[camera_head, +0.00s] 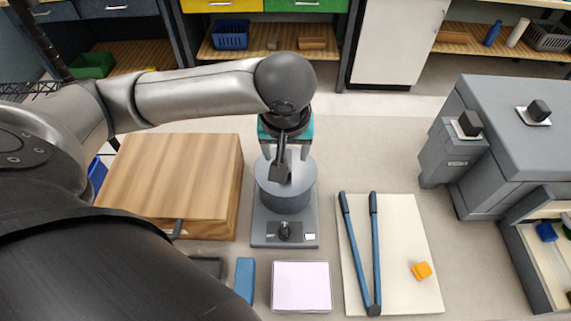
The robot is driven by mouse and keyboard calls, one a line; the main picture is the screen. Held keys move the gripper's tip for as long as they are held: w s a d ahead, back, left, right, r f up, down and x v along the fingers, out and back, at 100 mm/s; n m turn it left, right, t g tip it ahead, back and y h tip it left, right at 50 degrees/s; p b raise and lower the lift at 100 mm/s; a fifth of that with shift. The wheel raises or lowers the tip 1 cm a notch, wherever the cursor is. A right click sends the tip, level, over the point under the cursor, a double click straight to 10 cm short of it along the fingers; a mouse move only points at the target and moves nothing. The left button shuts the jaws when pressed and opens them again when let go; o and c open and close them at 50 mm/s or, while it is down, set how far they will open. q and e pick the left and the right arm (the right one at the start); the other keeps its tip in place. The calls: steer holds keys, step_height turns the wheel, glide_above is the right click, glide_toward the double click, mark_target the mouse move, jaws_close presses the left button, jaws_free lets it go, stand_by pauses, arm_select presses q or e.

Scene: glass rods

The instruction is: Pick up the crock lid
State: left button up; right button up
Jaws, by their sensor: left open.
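A grey round crock (285,199) stands on a grey base (259,227) with a dark dial on its front. Its flat, lighter grey top, which looks like the crock lid (303,172), sits on it. My left gripper (287,156) points down over the far part of the lid, its fingers apart. A dark block-like piece shows at the middle of the lid, partly overlapped by the gripper; I cannot tell whether it is the lid's knob. I cannot tell whether the fingers touch the lid. My right gripper is out of view.
A wooden box (170,165) stands close left of the crock. A pale board (405,250) at right carries long blue-handled tongs (376,250) and an orange piece (421,270). A white pad (301,287) lies in front. A large grey machine (515,140) stands far right.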

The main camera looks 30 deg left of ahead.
mark_target(285, 160)
arm_select(q)
steer(key=x, duration=0.3)
steer(key=shift+b, duration=0.3)
steer(key=shift+c, duration=0.4)
jaws_close()
steer(key=shift+r, duration=0.1)
